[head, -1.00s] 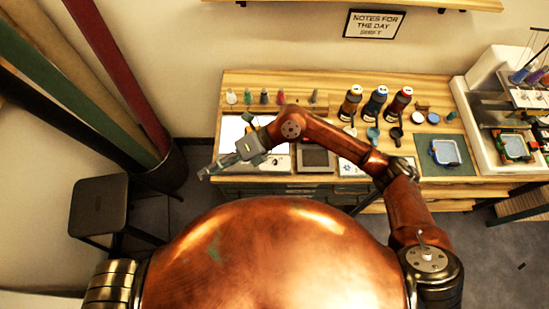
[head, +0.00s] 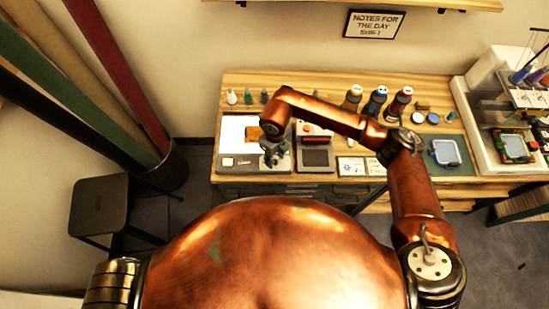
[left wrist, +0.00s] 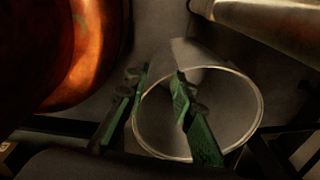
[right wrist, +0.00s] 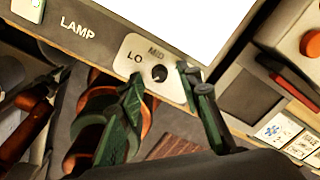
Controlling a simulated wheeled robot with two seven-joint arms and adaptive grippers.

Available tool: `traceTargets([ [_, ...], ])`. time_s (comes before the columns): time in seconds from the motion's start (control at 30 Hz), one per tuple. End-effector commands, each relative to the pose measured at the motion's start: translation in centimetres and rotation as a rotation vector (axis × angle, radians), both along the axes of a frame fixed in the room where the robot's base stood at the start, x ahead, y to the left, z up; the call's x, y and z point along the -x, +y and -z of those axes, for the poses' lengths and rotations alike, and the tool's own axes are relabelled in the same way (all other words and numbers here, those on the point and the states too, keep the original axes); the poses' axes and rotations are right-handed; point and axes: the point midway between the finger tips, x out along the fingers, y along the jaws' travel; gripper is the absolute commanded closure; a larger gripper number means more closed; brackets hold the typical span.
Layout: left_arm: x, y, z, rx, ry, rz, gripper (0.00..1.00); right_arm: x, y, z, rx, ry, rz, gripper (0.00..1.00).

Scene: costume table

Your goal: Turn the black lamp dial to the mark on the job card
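The black lamp dial (right wrist: 158,73) shows in the right wrist view on a pale plate (right wrist: 133,50) marked LO and MID; the rest of its scale is hidden. My right gripper (right wrist: 161,84) is open, its green fingertips on either side of the dial; I cannot tell whether they touch it. In the head view my right gripper (head: 273,158) is over the front edge of the lamp panel (head: 235,130) and hides the dial. Small cards (head: 350,166) lie to the right; their print is too small to read. My left gripper (left wrist: 158,85) is open and empty.
Several bottles (head: 376,98) stand behind. In the left wrist view a round pale-rimmed object (left wrist: 258,110) lies beyond the left fingers.

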Motion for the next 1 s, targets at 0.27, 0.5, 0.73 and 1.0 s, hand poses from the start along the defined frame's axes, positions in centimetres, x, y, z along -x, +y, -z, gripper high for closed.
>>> traceTargets([
  [0.27, -0.02, -0.04, -0.01, 0.0, 0.0, 0.0, 0.77, 0.05, 0.02, 0.8, -0.001, 0.001, -0.001, 0.67],
  [0.5, -0.05, -0.09, -0.01, 0.001, 0.0, 0.0, 0.77, 0.05, 0.02, 0.77, -0.001, 0.0, -0.001, 0.76],
  [0.73, -0.05, -0.09, -0.01, 0.001, 0.0, 0.0, 0.77, 0.04, 0.01, 0.76, -0.001, 0.0, -0.001, 0.92],
  [1.0, -0.05, -0.08, -0.01, 0.001, -0.001, 0.0, 0.77, 0.03, 0.02, 0.75, -0.002, 0.001, -0.001, 1.0],
])
